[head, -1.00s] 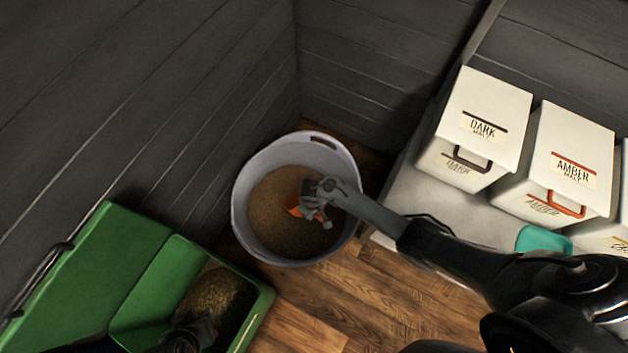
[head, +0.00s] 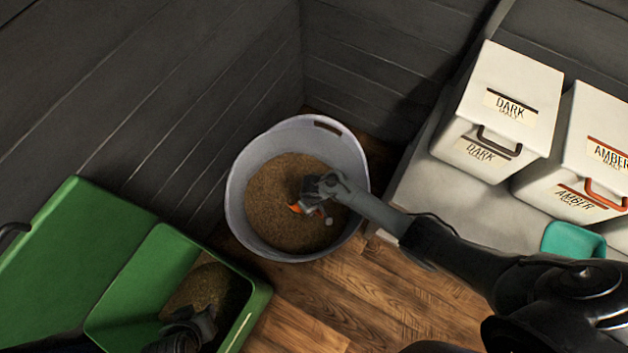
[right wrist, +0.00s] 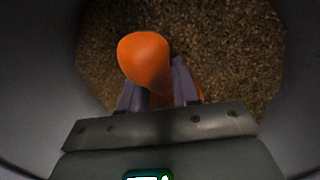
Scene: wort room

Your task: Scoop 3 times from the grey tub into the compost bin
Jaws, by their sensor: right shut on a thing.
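The grey tub (head: 239,207) stands on the floor with brown grain (head: 278,190) in it. My right gripper (head: 312,190) is inside the tub, over the grain, shut on an orange scoop (head: 297,207). In the right wrist view the scoop (right wrist: 145,60) points away from the fingers (right wrist: 156,88), and no grain shows on its visible surface. Whether the scoop touches the grain is unclear. The green compost bin (head: 256,303) is at the lower left, open, with brown material (head: 207,286) inside. My left gripper (head: 203,322) is at the bin's opening, dark and partly cut off.
White malt boxes labelled dark (head: 505,105) and amber (head: 585,140) stand on a pale surface (head: 430,195) at the right. A teal scoop or container (head: 572,241) lies near them. Dark plank walls close in behind the tub. Wooden floor (head: 315,300) is clear in front.

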